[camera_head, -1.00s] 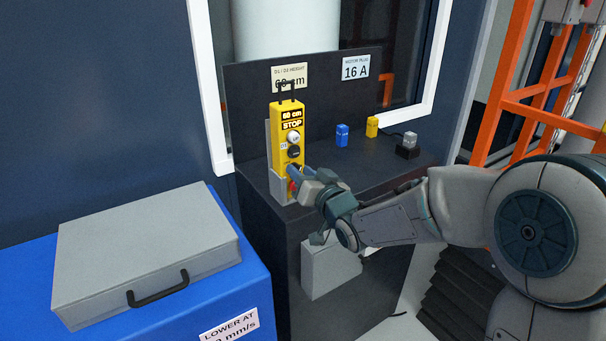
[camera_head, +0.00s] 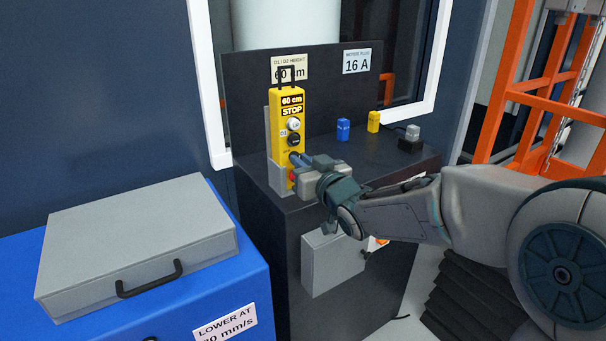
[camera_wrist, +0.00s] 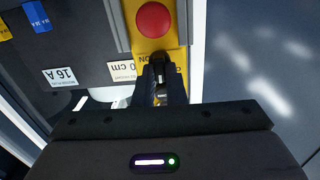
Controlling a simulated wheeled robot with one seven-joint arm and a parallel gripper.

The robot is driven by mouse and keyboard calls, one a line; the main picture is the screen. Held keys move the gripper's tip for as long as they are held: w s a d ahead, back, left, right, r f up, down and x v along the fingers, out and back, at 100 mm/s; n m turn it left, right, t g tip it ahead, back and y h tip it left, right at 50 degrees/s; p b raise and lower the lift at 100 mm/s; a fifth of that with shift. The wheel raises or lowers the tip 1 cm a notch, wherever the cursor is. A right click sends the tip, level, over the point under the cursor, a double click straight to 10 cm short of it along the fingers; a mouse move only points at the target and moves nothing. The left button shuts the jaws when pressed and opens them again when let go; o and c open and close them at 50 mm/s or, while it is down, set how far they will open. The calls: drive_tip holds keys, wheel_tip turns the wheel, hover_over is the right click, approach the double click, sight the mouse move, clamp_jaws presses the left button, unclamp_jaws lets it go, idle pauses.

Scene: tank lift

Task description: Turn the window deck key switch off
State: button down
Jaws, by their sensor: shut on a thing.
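The yellow window deck control box (camera_head: 289,110) stands upright in a grey holder on the dark deck, its display showing 60 cm above a STOP label. A white and a black knob sit on its face. My gripper (camera_head: 297,160) is at its lower front. In the wrist view my gripper (camera_wrist: 161,75) has both dark fingers close together against the yellow face, shut on the key switch. Upside-down ON lettering (camera_wrist: 150,59) shows beside the fingertips, and a red button (camera_wrist: 154,20) lies just beyond. The key itself is mostly hidden between the fingers.
A grey case (camera_head: 140,240) lies on the blue cabinet at left. A grey box (camera_head: 333,262) is on the dark cabinet's front, below my arm.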

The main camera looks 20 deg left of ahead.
drive_tip(key=shift+n, duration=0.3)
drive_tip(key=c, duration=1.5)
unclamp_jaws()
drive_tip(key=p+v, duration=0.1)
drive_tip(key=v, duration=1.2)
drive_tip(key=shift+s+d, duration=0.3)
